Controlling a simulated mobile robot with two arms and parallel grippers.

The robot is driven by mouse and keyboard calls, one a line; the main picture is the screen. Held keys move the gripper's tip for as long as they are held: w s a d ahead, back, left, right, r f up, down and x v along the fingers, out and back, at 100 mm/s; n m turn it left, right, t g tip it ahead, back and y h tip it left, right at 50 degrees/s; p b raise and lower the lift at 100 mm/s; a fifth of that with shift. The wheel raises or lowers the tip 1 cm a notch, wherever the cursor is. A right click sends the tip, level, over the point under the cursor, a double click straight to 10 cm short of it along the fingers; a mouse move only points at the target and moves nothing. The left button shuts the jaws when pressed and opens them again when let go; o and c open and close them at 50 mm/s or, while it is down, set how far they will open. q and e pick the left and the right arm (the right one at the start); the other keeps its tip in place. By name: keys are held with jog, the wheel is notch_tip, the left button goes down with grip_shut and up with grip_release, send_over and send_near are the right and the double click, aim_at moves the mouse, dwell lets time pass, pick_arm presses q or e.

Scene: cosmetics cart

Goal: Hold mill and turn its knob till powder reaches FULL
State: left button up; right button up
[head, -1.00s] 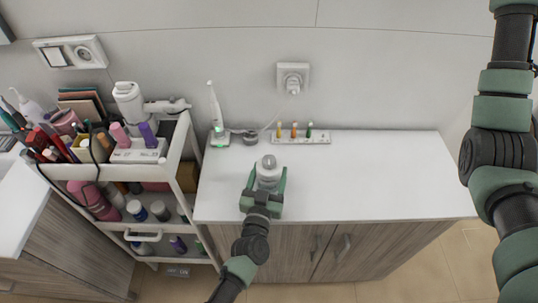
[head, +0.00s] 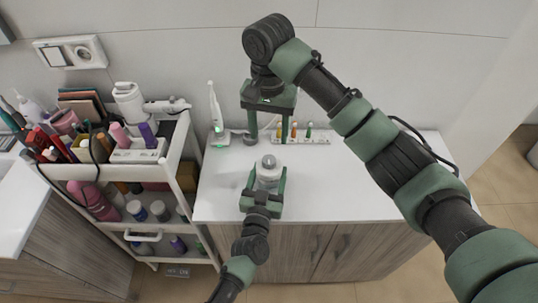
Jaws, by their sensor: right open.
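The mill (head: 268,177) is a white, rounded body with a grey knob (head: 268,161) on top. It stands upright on the white counter near its front edge. My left gripper (head: 266,184) reaches it from the front, with one finger on each side of the body, and looks closed around it. My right gripper (head: 267,127) is open and empty, pointing down above and behind the mill, apart from the knob. The powder level and any FULL mark are too small to make out.
An electric toothbrush (head: 215,108) on its charger stands at the counter's back left. A white holder with several coloured brush heads (head: 310,138) is at the back, close to my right gripper. A crowded cosmetics cart (head: 172,165) stands left. The counter's right side (head: 345,185) is bare.

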aim_at(269, 159)
notch_tip(269, 159, down, 9)
jog(key=shift+f, duration=0.2)
grip_shut()
dwell(0.4)
